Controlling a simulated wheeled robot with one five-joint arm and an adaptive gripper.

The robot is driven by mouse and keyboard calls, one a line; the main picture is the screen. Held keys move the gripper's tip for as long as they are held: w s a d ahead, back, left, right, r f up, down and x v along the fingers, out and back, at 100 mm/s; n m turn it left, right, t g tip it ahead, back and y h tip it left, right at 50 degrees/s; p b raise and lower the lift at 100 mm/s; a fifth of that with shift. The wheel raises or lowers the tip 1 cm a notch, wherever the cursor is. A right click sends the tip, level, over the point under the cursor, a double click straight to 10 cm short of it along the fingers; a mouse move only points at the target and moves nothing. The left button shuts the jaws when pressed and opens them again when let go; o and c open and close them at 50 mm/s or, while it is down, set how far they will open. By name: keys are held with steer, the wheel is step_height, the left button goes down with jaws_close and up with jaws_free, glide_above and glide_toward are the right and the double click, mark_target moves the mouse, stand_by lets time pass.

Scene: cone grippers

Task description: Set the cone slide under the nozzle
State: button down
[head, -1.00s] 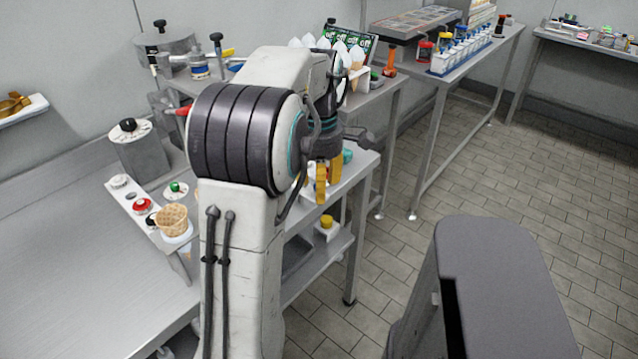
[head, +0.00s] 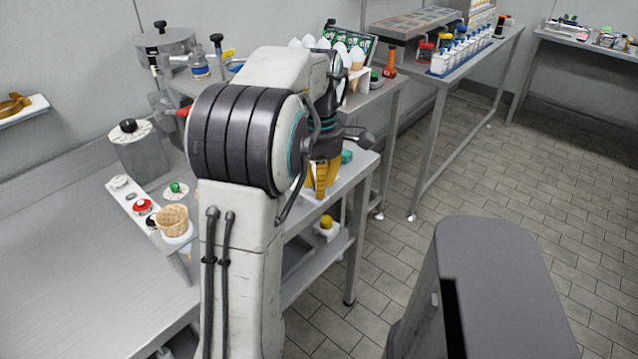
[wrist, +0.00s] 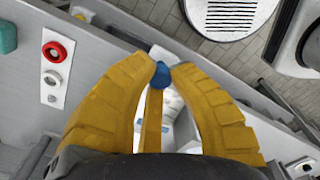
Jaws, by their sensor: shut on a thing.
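My gripper (head: 319,190) points down beside the steel counter in the head view, its yellow fingers close together. In the wrist view, the gripper (wrist: 162,72) is shut on a small blue knob (wrist: 160,76). A white part shows around and below the knob, partly hidden by the fingers; I cannot tell for sure whether it is the cone slide. The nozzle cannot be made out clearly; my arm covers that part of the head view. A waffle cone (head: 172,219) stands in a white holder at the counter's front edge, left of my arm.
A red round button (wrist: 58,51) sits on a white plate in the wrist view. A yellow-topped item (head: 326,222) stands on the lower shelf. The tiled floor (head: 540,190) at right is open.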

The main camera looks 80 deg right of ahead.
steer(key=w+d+p, duration=0.2)
steer(key=w+p, duration=0.1)
steer(key=w, duration=0.1)
steer(key=w+d+p, duration=0.3)
steer(key=w, duration=0.1)
steer(key=w+d+p, duration=0.2)
steer(key=w+p, duration=0.1)
steer(key=w, duration=0.1)
steer(key=shift+w+d, duration=0.3)
steer(key=shift+d, duration=0.05)
steer(key=shift+w+d+f+p, duration=0.2)
steer(key=shift+w+d+p, duration=0.2)
steer(key=shift+w+p, duration=0.25)
steer(key=c, duration=1.1)
jaws_free()
steer(key=shift+d+r, duration=0.1)
steer(key=shift+r, duration=6)
steer(key=shift+o, duration=0.2)
